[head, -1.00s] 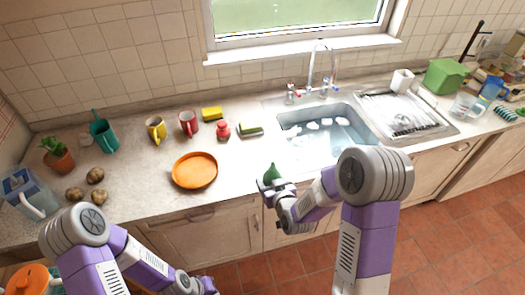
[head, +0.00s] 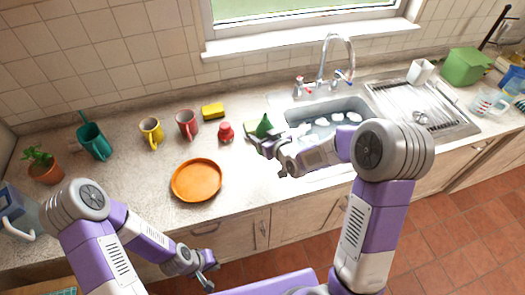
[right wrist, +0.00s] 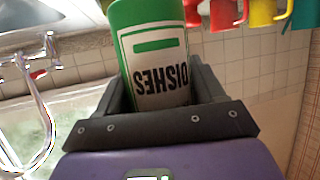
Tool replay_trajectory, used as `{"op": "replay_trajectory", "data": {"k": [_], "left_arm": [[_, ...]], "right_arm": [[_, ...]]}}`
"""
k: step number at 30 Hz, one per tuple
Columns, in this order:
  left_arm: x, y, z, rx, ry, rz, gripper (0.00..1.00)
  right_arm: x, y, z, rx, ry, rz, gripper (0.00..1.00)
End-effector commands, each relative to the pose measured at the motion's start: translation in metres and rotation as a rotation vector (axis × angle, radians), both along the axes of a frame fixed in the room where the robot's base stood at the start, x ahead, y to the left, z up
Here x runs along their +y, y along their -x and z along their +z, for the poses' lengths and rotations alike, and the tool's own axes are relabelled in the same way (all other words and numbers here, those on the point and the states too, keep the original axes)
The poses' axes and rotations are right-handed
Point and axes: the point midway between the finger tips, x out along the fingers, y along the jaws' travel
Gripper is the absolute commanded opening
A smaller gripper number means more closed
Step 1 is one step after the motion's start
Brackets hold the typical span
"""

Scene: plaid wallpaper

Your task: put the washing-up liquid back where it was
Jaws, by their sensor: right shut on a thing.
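The washing-up liquid (head: 264,125) is a green bottle. In the right wrist view the bottle (right wrist: 152,45) shows a white label reading "DISHES", upside down in the picture. My right gripper (head: 262,142) is shut on it, with a dark finger on each side. It holds the bottle over the counter at the sink's left edge. I cannot tell whether the bottle's base touches the counter. My left gripper (head: 208,271) is empty, its fingers apart, in front of the counter's front edge.
The sink (head: 325,120) holds water and suds. A sponge is mostly hidden behind my right gripper. The counter right of the plate is clear.

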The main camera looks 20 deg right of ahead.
Motion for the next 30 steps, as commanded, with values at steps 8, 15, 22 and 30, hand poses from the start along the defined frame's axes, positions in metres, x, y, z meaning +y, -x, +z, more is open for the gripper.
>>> {"op": "replay_trajectory", "data": {"k": [8,15,22,30], "left_arm": [[0.0,0.0,-0.004,0.001,0.0,0.001,0.0],[0.0,0.0,-0.007,0.0,0.0,0.0,0.0],[0.0,0.0,-0.007,0.0,0.0,0.0,0.0],[0.0,0.0,-0.013,0.0,0.0,0.0,0.0]], "right_arm": [[0.0,0.0,-0.039,0.0,0.0,0.0,0.3],[0.0,0.0,-0.071,0.001,0.002,0.002,0.3],[0.0,0.0,-0.074,-0.003,0.001,0.001,0.3],[0.0,0.0,-0.079,-0.001,0.001,0.001,0.7]]}}
